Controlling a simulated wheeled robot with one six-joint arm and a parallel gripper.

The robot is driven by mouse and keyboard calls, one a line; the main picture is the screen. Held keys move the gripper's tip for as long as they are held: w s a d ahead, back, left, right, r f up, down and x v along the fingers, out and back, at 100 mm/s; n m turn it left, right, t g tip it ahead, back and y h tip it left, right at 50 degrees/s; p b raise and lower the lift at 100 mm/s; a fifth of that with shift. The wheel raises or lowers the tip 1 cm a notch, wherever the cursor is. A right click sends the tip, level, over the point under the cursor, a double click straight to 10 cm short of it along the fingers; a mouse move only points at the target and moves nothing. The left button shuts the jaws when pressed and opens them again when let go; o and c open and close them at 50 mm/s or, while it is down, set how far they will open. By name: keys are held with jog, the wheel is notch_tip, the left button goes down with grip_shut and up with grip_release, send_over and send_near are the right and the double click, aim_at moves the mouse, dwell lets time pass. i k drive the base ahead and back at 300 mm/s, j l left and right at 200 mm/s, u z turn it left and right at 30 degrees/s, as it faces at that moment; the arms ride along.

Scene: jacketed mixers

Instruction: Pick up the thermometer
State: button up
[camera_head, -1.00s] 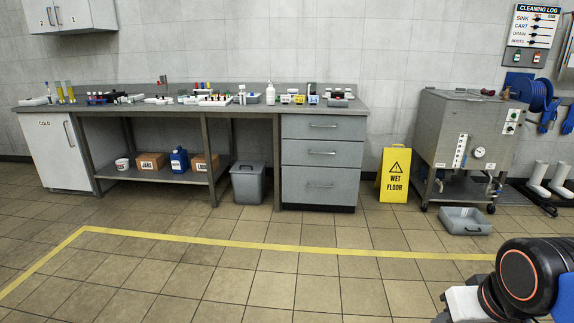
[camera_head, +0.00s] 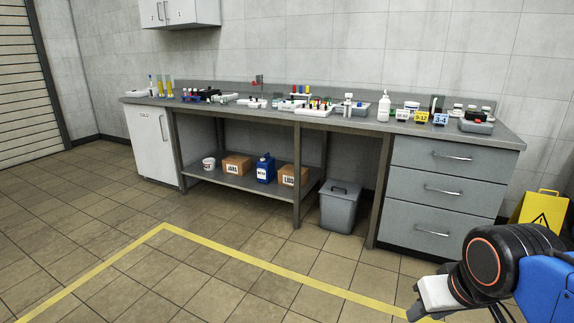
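I cannot pick out the thermometer among the many small items on the long grey workbench (camera_head: 350,123). These items are small and crowded at this distance. My gripper (camera_head: 424,309) is at the lower right, on the end of my arm, well in front of the bench and away from everything on it. Only part of it shows, and its fingers are too unclear to say whether they are open or shut.
A grey bin (camera_head: 339,207) stands under the bench, left of the drawer unit (camera_head: 445,190). A yellow wet floor sign (camera_head: 541,212) is at the right edge. A white bottle (camera_head: 384,106) stands on the bench. The tiled floor with a yellow line (camera_head: 262,265) is clear.

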aim_at(349, 96)
jog(key=i+j+z, duration=0.2)
jog(key=i+j, duration=0.15)
jog(key=i, duration=0.3)
jog(key=i+j+z, duration=0.25)
jog(key=i+j, duration=0.2)
jog(key=i, duration=0.15)
